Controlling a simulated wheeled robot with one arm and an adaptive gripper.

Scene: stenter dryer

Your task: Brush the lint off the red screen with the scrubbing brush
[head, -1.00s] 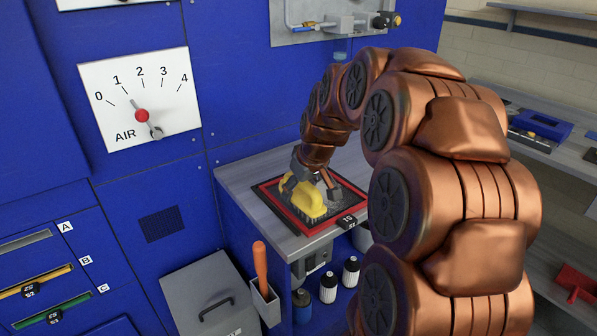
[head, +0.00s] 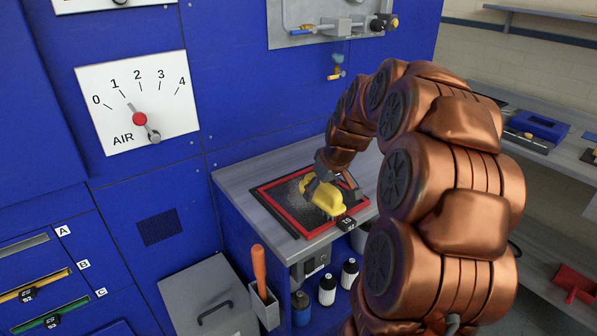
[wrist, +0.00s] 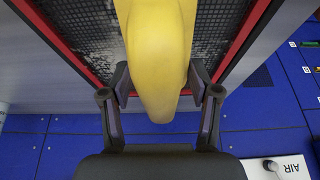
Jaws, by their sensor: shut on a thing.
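The red screen (head: 268,205) lies flat on a grey bench, a red frame around dark mesh. Pale grey lint (head: 284,193) shows on the mesh left of the brush; pale patches (wrist: 93,45) also show in the wrist view. The yellow scrubbing brush (head: 325,198) is over the right front part of the screen, its bristles facing down. I cannot tell whether they touch the mesh. My gripper (head: 320,180) is shut on the brush's handle; in the wrist view its fingers (wrist: 160,90) sit on either side of it. Part of the screen is hidden by the brush and my arm.
The grey bench (head: 236,181) stands against the blue machine wall. A black tag (head: 346,224) sits at the screen's front edge. An orange-handled tool (head: 259,270) stands in a holder below, beside several bottles (head: 327,289) on a lower shelf.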

